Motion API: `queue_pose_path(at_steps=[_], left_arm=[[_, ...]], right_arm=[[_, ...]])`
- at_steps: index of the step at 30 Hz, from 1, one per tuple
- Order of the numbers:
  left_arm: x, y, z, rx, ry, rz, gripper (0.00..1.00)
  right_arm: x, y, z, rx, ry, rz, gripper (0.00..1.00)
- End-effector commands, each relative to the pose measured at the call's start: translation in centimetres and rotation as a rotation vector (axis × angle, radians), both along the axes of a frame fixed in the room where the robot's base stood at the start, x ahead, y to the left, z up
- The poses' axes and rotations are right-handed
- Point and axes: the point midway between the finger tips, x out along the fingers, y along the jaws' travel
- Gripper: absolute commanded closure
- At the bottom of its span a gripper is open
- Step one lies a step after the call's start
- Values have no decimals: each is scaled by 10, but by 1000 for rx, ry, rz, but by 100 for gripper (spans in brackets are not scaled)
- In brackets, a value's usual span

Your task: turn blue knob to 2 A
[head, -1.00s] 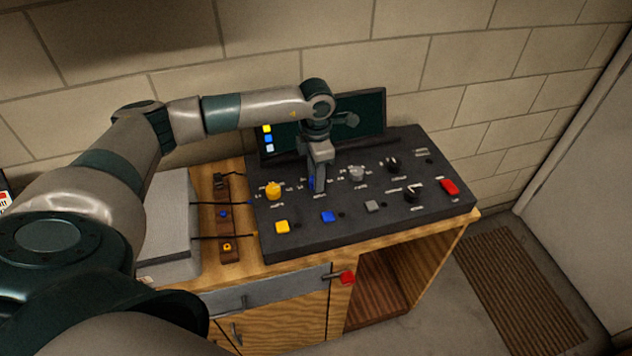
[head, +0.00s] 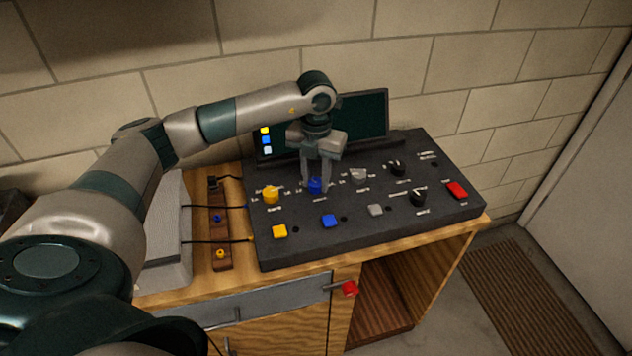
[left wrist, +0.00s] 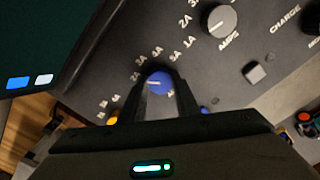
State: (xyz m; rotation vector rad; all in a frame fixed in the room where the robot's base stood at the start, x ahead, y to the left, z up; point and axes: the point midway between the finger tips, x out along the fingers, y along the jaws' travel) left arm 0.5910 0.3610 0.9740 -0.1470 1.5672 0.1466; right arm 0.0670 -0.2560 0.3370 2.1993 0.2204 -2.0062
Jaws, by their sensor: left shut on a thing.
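The blue knob (head: 315,186) is on the dark control panel (head: 290,253), between the yellow knob (head: 271,194) and the grey knob (head: 358,176). My left gripper (head: 316,187) points down over the panel, shut on the blue knob with one finger on each side. In the left wrist view the blue knob (left wrist: 158,82) sits between the two fingertips. Printed labels, including 2A, 3A, 4A and 5A, ring it. Its pointer mark shows faintly, and I cannot tell which label it meets. My right gripper is not in view.
A dark screen (head: 361,118) stands behind the panel. Yellow (head: 280,232), blue (head: 329,221) and grey (head: 376,210) buttons lie in front of the knobs. Black knobs (head: 417,197) and a red switch (head: 457,190) are to the right. Cables run from the panel's left side.

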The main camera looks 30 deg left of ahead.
Motion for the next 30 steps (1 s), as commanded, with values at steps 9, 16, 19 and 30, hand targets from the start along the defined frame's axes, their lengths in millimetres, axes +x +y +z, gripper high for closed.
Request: queue_pose_path(at_steps=[9, 16, 19, 30], left_arm=[[2, 1, 2, 1, -6, 68, 94], [2, 1, 3, 0, -7, 69, 94], [2, 1, 3, 0, -7, 69, 94], [1, 0, 1, 1, -3, 67, 52]], right_arm=[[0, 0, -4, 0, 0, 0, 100], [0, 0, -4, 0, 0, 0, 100], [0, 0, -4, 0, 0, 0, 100], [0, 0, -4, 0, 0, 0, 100]])
